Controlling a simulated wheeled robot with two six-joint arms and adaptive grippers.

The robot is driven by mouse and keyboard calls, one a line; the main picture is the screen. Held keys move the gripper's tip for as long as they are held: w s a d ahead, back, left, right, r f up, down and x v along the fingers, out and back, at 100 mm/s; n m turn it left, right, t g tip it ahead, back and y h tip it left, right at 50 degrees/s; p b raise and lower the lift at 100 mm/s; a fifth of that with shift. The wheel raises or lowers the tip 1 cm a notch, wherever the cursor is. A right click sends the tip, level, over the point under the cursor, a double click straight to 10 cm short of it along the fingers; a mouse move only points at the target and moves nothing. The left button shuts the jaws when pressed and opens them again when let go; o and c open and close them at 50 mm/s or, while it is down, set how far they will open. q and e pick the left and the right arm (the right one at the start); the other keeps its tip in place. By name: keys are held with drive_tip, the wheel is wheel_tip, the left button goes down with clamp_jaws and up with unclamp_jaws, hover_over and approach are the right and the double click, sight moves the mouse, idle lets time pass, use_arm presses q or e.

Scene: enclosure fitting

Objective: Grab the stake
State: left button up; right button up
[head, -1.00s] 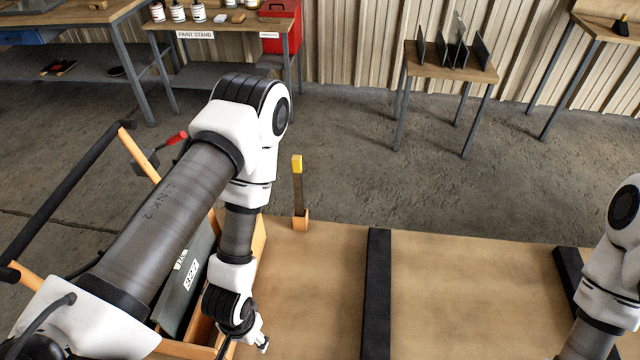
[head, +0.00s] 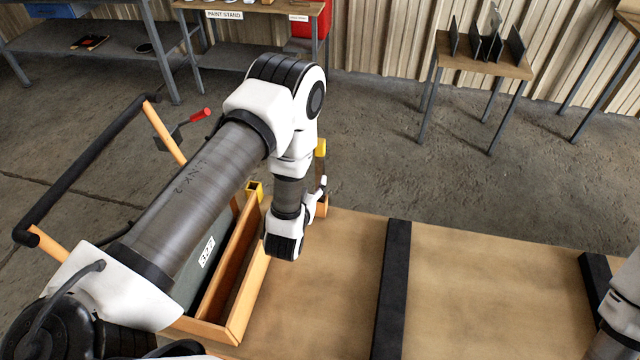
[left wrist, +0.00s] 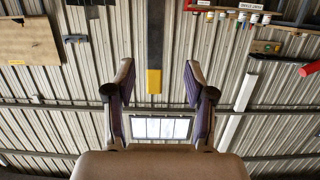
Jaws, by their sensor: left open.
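The stake is a dark upright bar with a yellow top (head: 320,148). It stands in an orange holder (head: 322,207) at the far edge of the wooden deck, and my left arm hides much of it in the head view. In the left wrist view the stake (left wrist: 154,35) comes down from the top edge, its yellow end between the fingers of my left gripper (left wrist: 158,72). That gripper is open, with a gap on both sides of the stake. In the head view my left wrist covers most of the gripper. My right gripper is out of view.
An orange wooden crate (head: 238,330) holding a grey labelled panel (head: 207,250) lies left of the wrist. A black strip (head: 392,290) crosses the deck (head: 455,290). A small table (head: 480,65) stands beyond on open floor.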

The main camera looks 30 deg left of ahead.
sight(319, 164)
use_arm(q)
drive_tip(key=x, duration=0.3)
drive_tip(key=p+x, duration=0.1)
drive_tip(key=x, duration=0.1)
drive_tip(key=p+x, duration=0.1)
drive_tip(key=x, duration=0.2)
drive_tip(key=shift+w+d+r, duration=0.15)
drive_tip(key=shift+w+d, duration=0.05)
drive_tip(key=shift+w, duration=0.45)
clamp_jaws()
